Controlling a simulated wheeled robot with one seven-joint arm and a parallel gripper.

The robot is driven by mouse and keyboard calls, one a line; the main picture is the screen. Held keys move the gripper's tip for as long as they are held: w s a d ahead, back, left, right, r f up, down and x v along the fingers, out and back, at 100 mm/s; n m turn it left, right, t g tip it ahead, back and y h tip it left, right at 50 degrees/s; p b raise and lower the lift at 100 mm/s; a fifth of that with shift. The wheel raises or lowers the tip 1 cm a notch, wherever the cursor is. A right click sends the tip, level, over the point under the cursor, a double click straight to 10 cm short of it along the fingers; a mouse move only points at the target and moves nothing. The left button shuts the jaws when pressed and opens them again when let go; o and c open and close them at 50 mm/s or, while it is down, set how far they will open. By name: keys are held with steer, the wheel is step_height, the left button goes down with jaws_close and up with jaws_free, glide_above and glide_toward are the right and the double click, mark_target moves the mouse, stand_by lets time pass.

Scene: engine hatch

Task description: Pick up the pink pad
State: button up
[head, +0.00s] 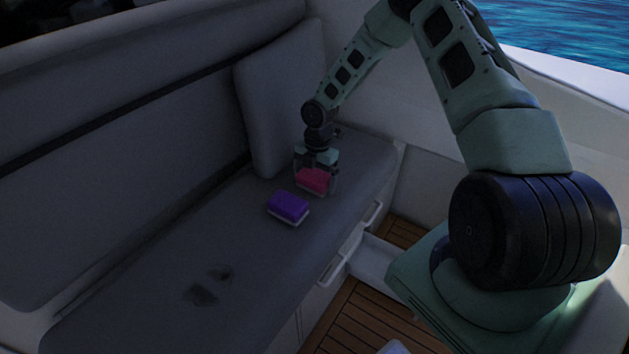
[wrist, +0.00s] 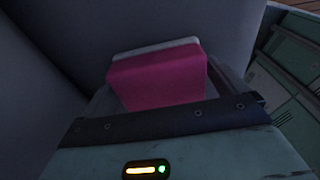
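The pink pad (head: 313,180) has a pale underside and lies on the grey bench seat, near its far end. It also shows in the wrist view (wrist: 158,78), straight ahead of my gripper. My gripper (head: 316,178) is lowered over the pad from above, with its fingers on either side of it in the head view. The fingers look spread around the pad. Whether they touch its sides is too dark to tell. In the wrist view, the gripper body hides the pad's near lower part.
A purple pad (head: 288,206) lies on the seat (head: 240,240) close to the pink one. A grey cushion (head: 283,95) leans on the backrest behind my gripper. Dark stains (head: 203,294) mark the seat's near part. Handles (head: 335,268) stick out from the bench front.

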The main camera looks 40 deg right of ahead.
mark_target(314, 175)
steer(key=c, duration=0.7)
steer(key=shift+r, duration=0.1)
step_height(314, 175, up, 10)
steer(key=shift+f, duration=0.1)
